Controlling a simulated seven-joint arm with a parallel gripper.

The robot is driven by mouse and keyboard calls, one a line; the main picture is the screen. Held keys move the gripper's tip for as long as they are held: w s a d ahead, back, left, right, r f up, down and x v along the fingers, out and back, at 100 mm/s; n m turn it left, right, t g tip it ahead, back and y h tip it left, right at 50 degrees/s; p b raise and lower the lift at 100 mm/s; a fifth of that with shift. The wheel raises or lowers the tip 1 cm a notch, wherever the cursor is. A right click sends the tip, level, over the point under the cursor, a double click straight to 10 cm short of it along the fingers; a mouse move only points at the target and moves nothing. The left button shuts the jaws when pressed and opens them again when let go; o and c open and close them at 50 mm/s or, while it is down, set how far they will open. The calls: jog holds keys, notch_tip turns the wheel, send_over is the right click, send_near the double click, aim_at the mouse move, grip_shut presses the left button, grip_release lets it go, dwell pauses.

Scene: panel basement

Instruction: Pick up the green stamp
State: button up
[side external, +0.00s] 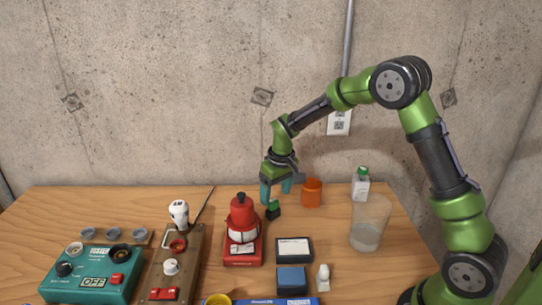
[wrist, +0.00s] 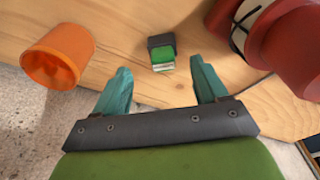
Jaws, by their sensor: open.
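The green stamp (side external: 273,210) is a small block, green and black, on the wooden table between the red device and the orange cup. In the wrist view the stamp (wrist: 162,52) shows a dark part, a green part and a pale edge, just beyond my fingertips and between their lines. My gripper (side external: 277,192) is above and just behind the stamp. Its two teal fingers are open with nothing between them, as the wrist view of my gripper (wrist: 160,75) shows. The stamp is apart from both fingers.
A red device (side external: 243,225) stands close left of the stamp. An orange cup (side external: 311,192) is to the right, with a white bottle (side external: 360,185) and a clear beaker (side external: 368,225) farther right. Ink pads (side external: 293,250) lie in front. A concrete wall is behind.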

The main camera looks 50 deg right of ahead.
aim_at(273, 200)
jog(key=shift+w+a+f, duration=0.1)
jog(key=shift+w+f, duration=0.05)
jog(key=shift+f, duration=0.75)
jog(key=shift+w+f, duration=0.2)
jog(key=shift+f, duration=0.75)
jog(key=shift+w+a+f, duration=0.1)
jog(key=shift+w+f, duration=0.05)
jog(key=shift+f, duration=0.75)
jog(key=shift+c, duration=0.3)
jog(key=c, duration=1.1)
jog(key=shift+r, duration=0.15)
